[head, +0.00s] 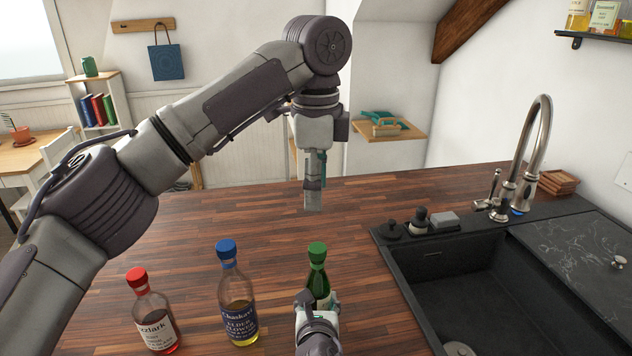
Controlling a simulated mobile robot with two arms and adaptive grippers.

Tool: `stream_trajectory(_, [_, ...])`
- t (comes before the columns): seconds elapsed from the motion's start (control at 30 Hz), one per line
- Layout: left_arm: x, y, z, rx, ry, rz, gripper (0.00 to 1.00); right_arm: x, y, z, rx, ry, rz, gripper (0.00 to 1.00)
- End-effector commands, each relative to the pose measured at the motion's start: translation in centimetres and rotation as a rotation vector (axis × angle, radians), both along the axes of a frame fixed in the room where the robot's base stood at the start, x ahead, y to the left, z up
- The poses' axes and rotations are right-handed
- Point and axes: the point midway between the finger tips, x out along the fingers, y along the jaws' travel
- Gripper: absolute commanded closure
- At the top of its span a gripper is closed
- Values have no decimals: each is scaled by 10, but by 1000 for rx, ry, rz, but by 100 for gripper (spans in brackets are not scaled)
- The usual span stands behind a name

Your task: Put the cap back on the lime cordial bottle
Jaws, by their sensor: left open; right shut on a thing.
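A green bottle (318,280), which looks like the lime cordial, stands upright on the wooden counter near the front. A green cap (317,252) sits on top of its neck; I cannot tell how tight it is. My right gripper (316,305) is shut on the green bottle's body, covering its lower part and most of its label. My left gripper (312,205) is open and points down above the counter, beyond the bottle and apart from the cap. The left gripper's fingers show nearly edge-on, with nothing seen between them.
A blue-capped bottle (238,300) and a red-capped bottle (153,315) stand to the left on the counter (230,210). A dark sink (465,270) with a tall tap (535,140) lies to the right. The counter behind the bottles is clear.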

Motion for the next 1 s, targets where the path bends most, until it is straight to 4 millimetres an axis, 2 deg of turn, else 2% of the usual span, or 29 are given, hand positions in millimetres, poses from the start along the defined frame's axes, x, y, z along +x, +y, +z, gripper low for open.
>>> stream_trajectory(0.33, [0,0,5,0,0,0,38,0,0,0,0,0,0,100])
stream_trajectory(0.37, [0,0,5,0,0,0,38,0,0,0,0,0,0,45])
stream_trajectory(0.53, [0,0,5,0,0,0,38,0,0,0,0,0,0,17])
stream_trajectory(0.87, [0,0,5,0,0,0,38,-1,0,0,0,0,0,17])
stream_trajectory(1.0, [0,0,5,0,1,0,38,-14,0,5,-1,0,0,17])
